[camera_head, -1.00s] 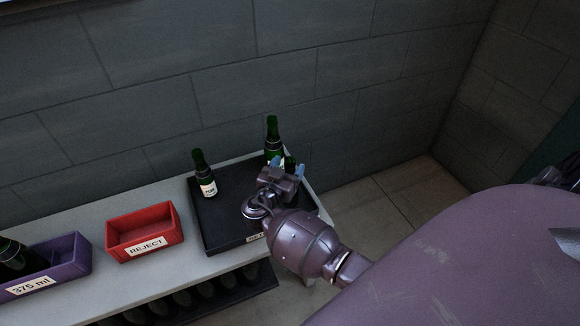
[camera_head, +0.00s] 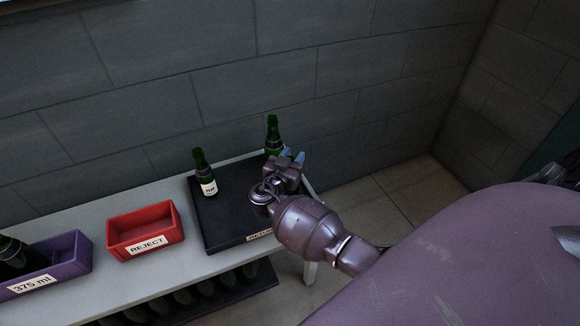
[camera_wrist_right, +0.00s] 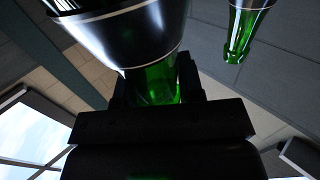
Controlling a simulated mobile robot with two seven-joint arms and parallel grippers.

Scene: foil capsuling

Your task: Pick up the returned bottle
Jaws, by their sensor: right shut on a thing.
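My right gripper (camera_head: 292,158) is over the right part of the black tray (camera_head: 225,225), whose label partly reads "RETU". In the right wrist view its dark jaws are shut on a green bottle (camera_wrist_right: 158,82), with a dark band and pale edging just above the jaws. A third dark green bottle (camera_head: 205,175) with a white label stands upright at the tray's left. My left gripper is not in view.
A red box (camera_head: 118,232) marked "REJECT" sits left of the tray. A purple box (camera_head: 78,258) marked "375 ml" holds a dark bottle farther left. A rack (camera_head: 262,278) with several dark bottles is under the bench. A block wall stands close behind.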

